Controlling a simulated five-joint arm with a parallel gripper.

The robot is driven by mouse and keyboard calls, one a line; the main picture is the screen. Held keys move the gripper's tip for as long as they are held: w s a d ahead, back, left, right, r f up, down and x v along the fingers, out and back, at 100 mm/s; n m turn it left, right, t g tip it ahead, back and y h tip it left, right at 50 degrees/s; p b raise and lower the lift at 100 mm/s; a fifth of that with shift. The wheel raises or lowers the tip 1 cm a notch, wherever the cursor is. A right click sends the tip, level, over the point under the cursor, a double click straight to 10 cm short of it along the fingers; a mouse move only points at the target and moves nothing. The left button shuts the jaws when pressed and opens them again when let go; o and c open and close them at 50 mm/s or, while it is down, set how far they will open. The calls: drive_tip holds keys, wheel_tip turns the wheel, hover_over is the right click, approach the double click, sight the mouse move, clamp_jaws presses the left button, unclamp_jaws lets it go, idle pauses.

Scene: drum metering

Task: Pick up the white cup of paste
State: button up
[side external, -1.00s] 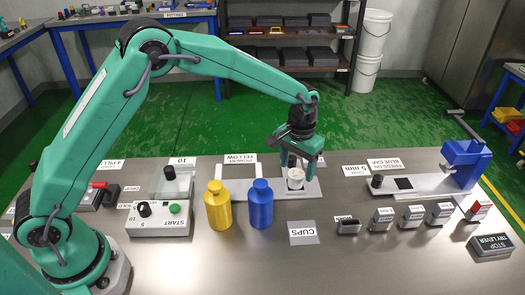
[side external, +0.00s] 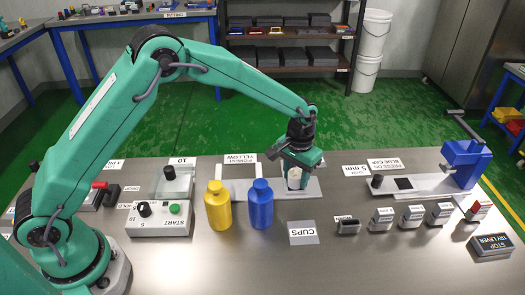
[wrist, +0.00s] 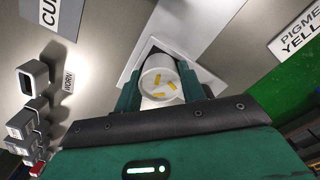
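The white cup (side external: 294,182) stands upright on a light grey plate (side external: 312,190) behind the blue bottle. In the wrist view, the cup (wrist: 158,88) shows from above, with short yellow strips inside its pale rim. My gripper (side external: 296,172) is low over the plate, pointing down, with its fingers at the cup. In the wrist view, one finger of my gripper (wrist: 160,88) is on each side of the cup, very close to its wall. I cannot tell whether they press on it. The gripper hides part of the cup's top in the side view.
A yellow bottle (side external: 217,206) and a blue bottle (side external: 261,204) stand left of the cup. A CUPS label (side external: 303,233) lies in front. A blue press (side external: 465,163) and several small grey blocks are to the right.

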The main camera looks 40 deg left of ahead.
sight(297, 176)
drive_tip(key=c, duration=0.4)
drive_tip(key=shift+r, duration=0.75)
drive_tip(key=r, duration=0.3)
drive_tip(key=shift+s+d+r, duration=0.1)
drive_tip(key=shift+s+d, duration=0.2)
drive_tip(key=shift+d, duration=0.05)
drive_tip(key=s+d+r, duration=0.4)
drive_tip(key=s, duration=0.1)
drive_tip(key=s+d+r, duration=0.2)
drive_tip(key=s+d, duration=0.1)
drive_tip(key=shift+r, duration=0.15)
